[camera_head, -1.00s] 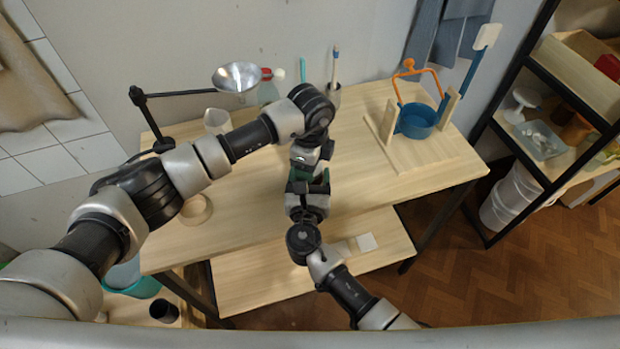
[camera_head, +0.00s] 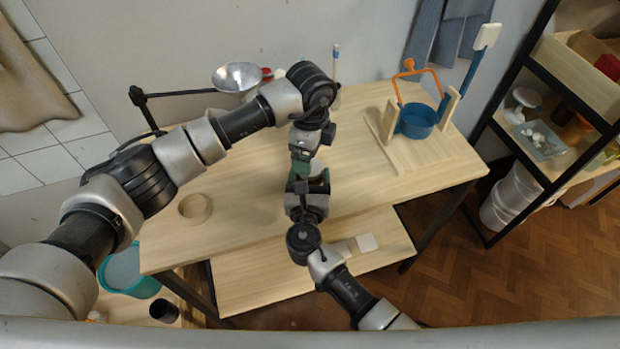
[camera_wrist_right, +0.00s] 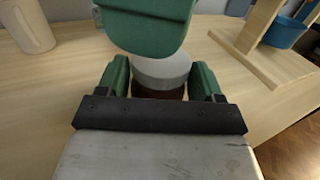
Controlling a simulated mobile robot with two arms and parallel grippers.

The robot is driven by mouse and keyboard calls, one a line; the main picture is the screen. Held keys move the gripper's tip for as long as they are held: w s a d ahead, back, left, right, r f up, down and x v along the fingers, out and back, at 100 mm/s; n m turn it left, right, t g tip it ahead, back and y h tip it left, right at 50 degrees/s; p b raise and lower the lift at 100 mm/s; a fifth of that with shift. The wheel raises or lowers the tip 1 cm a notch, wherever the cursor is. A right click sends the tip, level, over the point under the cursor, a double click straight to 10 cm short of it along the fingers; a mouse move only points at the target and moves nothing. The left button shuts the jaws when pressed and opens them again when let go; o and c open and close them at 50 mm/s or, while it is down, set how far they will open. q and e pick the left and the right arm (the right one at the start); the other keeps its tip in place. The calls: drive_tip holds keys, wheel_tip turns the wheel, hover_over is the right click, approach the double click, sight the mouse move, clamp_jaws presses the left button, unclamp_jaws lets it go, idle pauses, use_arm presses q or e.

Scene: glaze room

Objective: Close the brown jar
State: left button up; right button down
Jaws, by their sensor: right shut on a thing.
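The brown jar (camera_wrist_right: 160,94) shows in the right wrist view as a dark brown body under a round grey top (camera_wrist_right: 162,70). My right gripper (camera_wrist_right: 160,80) has its green fingers on both sides of the jar and is shut on it. My left gripper (camera_head: 303,168) is close above the right gripper (camera_head: 307,185) in the head view. In the right wrist view a green finger of the left gripper (camera_wrist_right: 148,28) hangs over the jar's grey top and covers its far edge. I cannot tell whether they touch, or whether the left fingers are open. The grippers hide the jar in the head view.
A blue pot (camera_head: 416,122) with an orange handle stands on a wooden stand at the table's right. A round wooden ring (camera_head: 195,208) lies at the left. A pale pitcher (camera_wrist_right: 27,24) stands behind at left in the wrist view. The right front tabletop is clear.

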use_arm(q)
drive_tip(key=shift+c, duration=0.3)
drive_tip(key=shift+r+n, duration=1.7)
drive_tip(key=shift+r, duration=0.05)
drive_tip(key=shift+f, duration=4.05)
